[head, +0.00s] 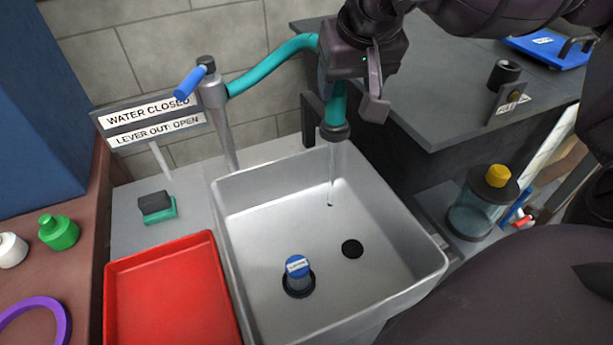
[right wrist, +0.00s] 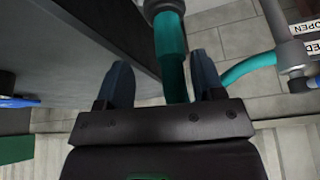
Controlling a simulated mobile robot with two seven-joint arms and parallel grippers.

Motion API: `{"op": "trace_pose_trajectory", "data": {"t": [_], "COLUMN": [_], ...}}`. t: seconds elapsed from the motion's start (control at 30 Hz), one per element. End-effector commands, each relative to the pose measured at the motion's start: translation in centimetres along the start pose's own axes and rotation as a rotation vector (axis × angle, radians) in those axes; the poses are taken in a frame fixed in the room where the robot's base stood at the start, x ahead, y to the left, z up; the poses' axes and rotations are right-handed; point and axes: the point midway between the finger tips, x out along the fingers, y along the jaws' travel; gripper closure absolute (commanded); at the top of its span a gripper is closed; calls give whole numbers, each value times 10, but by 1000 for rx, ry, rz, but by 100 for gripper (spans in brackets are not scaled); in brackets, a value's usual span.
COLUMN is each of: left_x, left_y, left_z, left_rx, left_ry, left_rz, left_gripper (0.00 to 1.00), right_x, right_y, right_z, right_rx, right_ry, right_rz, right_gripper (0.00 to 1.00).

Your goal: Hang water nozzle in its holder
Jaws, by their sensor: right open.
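The water nozzle (head: 335,131) is a dark grey collar at the end of a teal hose (head: 272,66). It hangs nozzle-down over the back right corner of the sink (head: 222,200). A black bracket (head: 310,112), which looks like the holder, stands just behind and left of it; I cannot tell if they touch. My right gripper (head: 350,92) is open, with its fingers on either side of the hose just above the nozzle. In the right wrist view the teal hose (right wrist: 172,55) passes between the open fingers (right wrist: 165,82), with visible gaps. My left gripper is not in view.
A blue lever (head: 190,82) tops the pipe beside the "WATER CLOSED" sign (head: 150,112). A blue-topped plug (head: 297,267) stands in the sink. A red tray (head: 120,262) lies left. A dark counter (head: 440,95) and a yellow-capped jar (head: 480,205) are at right.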

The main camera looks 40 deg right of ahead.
Motion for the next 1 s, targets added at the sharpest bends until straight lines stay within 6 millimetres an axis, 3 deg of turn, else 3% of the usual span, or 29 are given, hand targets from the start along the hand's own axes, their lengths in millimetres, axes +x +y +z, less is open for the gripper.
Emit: {"op": "trace_pose_trajectory", "data": {"t": [0.03,0.13,0.4,0.6,0.8,1.0], "left_x": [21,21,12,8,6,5], "left_y": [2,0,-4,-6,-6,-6], "left_z": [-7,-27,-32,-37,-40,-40], "left_rx": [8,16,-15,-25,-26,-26], "left_ry": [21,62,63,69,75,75], "left_rz": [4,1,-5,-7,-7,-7], "left_gripper": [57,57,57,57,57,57], "right_x": [12,11,-57,-92,-109,-112], "right_y": [-1,-1,2,4,5,5], "right_z": [3,3,1,1,2,2], "right_rx": [-3,-3,0,2,3,2], "right_ry": [-17,-15,7,9,6,4], "right_rz": [7,6,-6,-8,-7,-6], "right_gripper": [38,38,38,38,38,38]}}
